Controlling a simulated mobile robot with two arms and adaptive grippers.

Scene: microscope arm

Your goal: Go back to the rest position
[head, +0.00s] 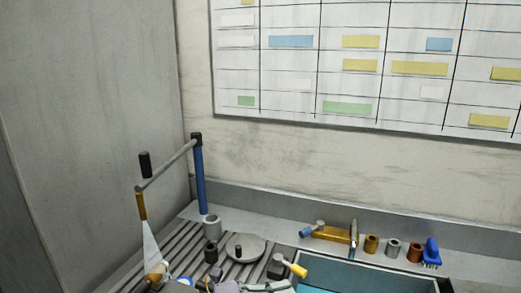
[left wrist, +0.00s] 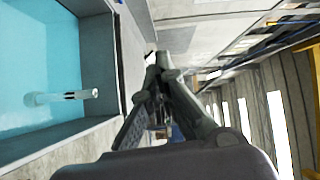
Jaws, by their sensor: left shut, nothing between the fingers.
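My left gripper (left wrist: 158,68) shows in the left wrist view, with its dark grey fingers closed together and nothing seen between them. It points away from the camera, beside the edge of a blue-lined basin. My right gripper is in neither view. The microscope arm stands at the left in the head view: a blue post (head: 199,178) with a grey bar (head: 166,165) reaching left from its top.
The basin (head: 350,272) is at the lower right; its blue inside (left wrist: 50,60) holds a pale tube (left wrist: 62,97). A blue brush (head: 431,251) and small cylinders stand behind it. A grey round plate (head: 246,246) lies on the ribbed drainboard (head: 185,236). A wall chart (head: 370,60) hangs above.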

